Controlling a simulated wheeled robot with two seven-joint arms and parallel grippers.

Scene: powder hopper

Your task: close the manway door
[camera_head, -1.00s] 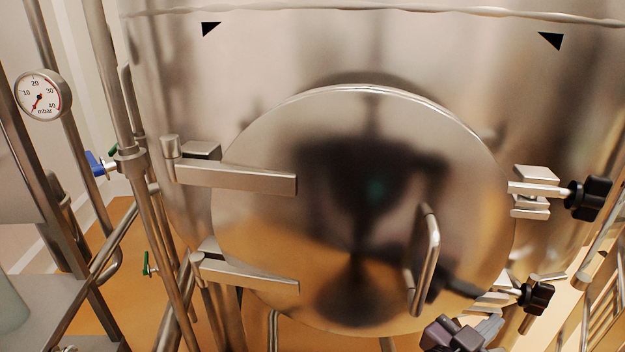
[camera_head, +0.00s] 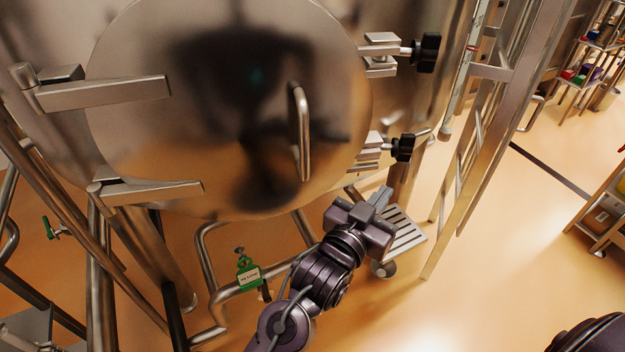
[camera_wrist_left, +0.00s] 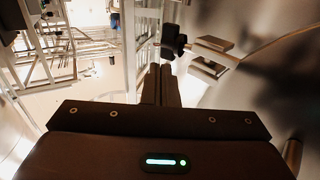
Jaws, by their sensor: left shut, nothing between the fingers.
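The round polished steel manway door (camera_head: 215,110) lies over the hopper opening; I cannot tell whether a thin gap remains. Two hinge arms (camera_head: 105,92) (camera_head: 150,191) hold it at the left. Its bar handle (camera_head: 302,135) is on the right half. At the right rim are an upper clamp with a black knob (camera_head: 428,52) and a lower clamp with a black knob (camera_head: 403,147). My left gripper (camera_head: 382,198) is shut and empty, just below the lower clamp, apart from the door. In the left wrist view its fingers (camera_wrist_left: 161,75) point toward a black knob (camera_wrist_left: 172,40). My right gripper is out of view.
A steel ladder-like frame (camera_head: 490,130) stands to the right of the hopper. Pipes and a green-tagged valve (camera_head: 248,273) are below the door. A shelf (camera_head: 585,70) stands at the far right. The floor (camera_head: 490,260) between is clear.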

